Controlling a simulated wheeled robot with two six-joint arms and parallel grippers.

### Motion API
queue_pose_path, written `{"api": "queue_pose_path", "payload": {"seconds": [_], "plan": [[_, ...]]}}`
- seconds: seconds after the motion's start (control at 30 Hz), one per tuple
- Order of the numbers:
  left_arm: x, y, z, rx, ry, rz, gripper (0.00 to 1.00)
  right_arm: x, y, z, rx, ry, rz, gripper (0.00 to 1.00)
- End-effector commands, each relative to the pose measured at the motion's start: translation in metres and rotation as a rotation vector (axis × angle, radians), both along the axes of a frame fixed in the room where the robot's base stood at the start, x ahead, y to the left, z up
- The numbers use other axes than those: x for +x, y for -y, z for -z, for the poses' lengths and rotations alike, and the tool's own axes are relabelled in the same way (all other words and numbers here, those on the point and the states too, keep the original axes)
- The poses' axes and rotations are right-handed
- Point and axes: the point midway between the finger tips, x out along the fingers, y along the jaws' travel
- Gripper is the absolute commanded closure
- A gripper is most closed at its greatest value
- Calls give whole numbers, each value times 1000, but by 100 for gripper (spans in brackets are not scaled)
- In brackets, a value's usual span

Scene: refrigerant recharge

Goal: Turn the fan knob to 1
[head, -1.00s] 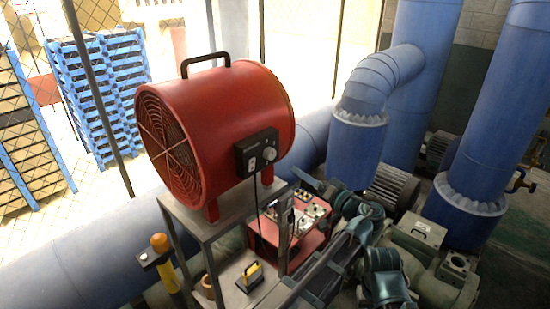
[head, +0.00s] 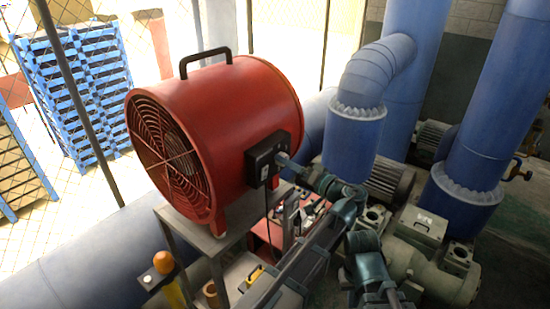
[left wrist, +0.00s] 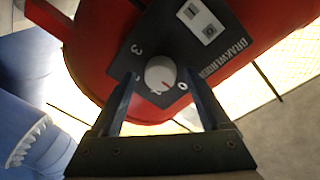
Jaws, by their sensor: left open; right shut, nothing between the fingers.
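The red drum fan (head: 222,125) stands on a metal stand, with a black control box (head: 262,160) on its side. In the left wrist view, the round white knob (left wrist: 160,74) sits on the box face. A small red mark shows at the knob's lower right edge, on the side of the printed 0; a 3 is printed at upper left. My left gripper (head: 284,163) is at the box in the head view. In the left wrist view its open fingers (left wrist: 159,82) are on either side of the knob; contact cannot be told. My right gripper cannot be made out.
The grey metal stand (head: 215,244) carries the fan. A red panel unit (head: 262,240) is below the left arm. Blue pipes (head: 352,140) and motors stand to the right.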

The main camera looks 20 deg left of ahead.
Motion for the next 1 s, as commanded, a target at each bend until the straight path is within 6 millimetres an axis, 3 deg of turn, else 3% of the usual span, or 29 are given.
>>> {"api": "queue_pose_path", "payload": {"seconds": [0.33,0.77,1.0], "plan": [[1,1,0,0,0,1,22,0,0,0,0,0,0,100],[1,1,0,-1,0,1,99,0,0,0,0,0,0,100],[1,1,0,5,-16,1,100,0,0,-1,0,0,0,100]]}}
